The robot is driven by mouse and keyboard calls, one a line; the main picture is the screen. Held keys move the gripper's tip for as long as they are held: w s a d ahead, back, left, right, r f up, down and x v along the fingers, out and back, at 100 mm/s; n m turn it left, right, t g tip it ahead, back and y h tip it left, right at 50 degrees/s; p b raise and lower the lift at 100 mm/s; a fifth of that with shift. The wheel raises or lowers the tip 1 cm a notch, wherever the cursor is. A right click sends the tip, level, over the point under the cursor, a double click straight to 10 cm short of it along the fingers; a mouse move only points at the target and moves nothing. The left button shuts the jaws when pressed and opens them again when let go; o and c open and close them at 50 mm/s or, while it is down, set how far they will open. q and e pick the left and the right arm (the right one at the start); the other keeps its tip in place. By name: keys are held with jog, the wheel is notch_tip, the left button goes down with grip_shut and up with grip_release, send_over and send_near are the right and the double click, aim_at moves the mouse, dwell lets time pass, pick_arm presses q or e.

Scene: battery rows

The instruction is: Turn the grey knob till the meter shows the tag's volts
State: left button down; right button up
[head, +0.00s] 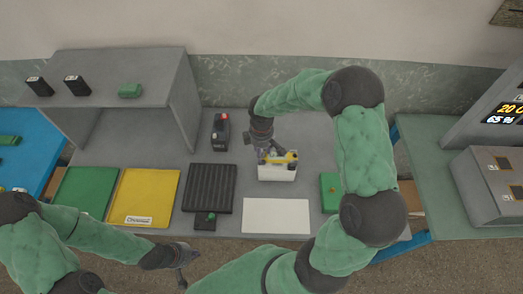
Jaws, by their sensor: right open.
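My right gripper (265,146) is open, pointing down just above a white box or tray (278,174) on the grey table. A yellow and dark item (281,157) sits at the top of this white box, right by the fingers; I cannot tell whether they touch it. My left gripper (184,270) hangs in front of the table's front edge, away from everything; its finger opening is too small to tell. I cannot make out a grey knob, a meter reading or a tag with volts.
The grey table (228,157) holds a black battery with red (221,131), a green mat (86,190), a yellow mat (145,193), a black ribbed mat (210,187), a white mat (276,215) and a green block (329,192). A grey shelf (118,65) stands left.

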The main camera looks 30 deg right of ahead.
grip_shut()
jog(key=shift+m, duration=0.4)
dwell(0.4)
jog(key=m+b, duration=0.2)
jog(key=shift+f+m, duration=0.1)
jog(key=shift+m, duration=0.2)
jog(key=shift+m+b, duration=0.7)
jog(key=shift+m, duration=1.2)
jog(key=shift+d, duration=0.1)
grip_release()
